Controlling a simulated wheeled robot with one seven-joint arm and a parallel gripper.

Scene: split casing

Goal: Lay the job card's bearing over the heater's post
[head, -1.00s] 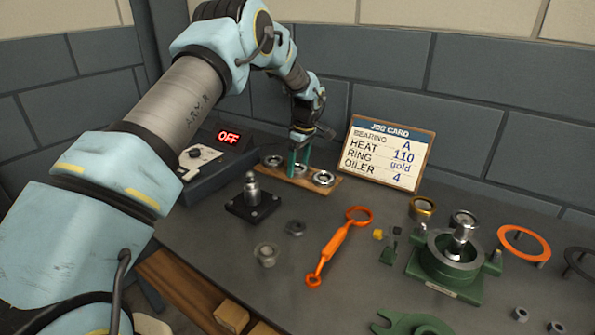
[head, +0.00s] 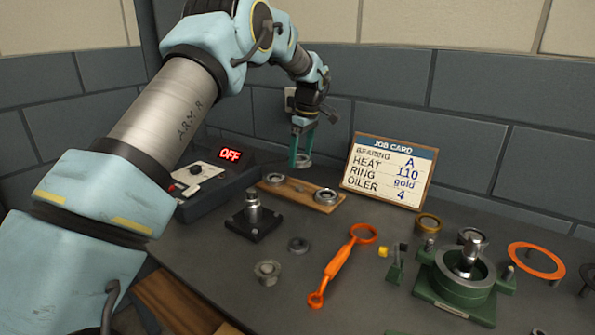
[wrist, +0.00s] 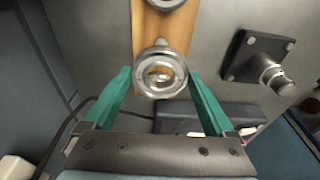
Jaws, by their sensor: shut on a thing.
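My gripper (head: 303,145) has green fingers and is shut on a steel bearing (head: 302,161), held above the wooden board (head: 299,191). In the wrist view the bearing (wrist: 160,90) sits between the fingertips, with wood showing through its hole. Two other bearings remain on the board, a left one (head: 275,179) and a right one (head: 325,196). The heater (head: 214,188) is a dark box whose red display reads OFF. A steel post (head: 253,204) stands upright and bare on a black square base in front of it. The job card (head: 390,172) reads bearing A, heat 110, ring gold, oiler 4.
An orange tool (head: 341,262) lies mid-table. A green housing (head: 455,290) with a shaft stands at right, near a gold ring (head: 428,223) and an orange ring (head: 536,260). Small grey parts (head: 267,271) lie in front of the post. The wall is close behind my gripper.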

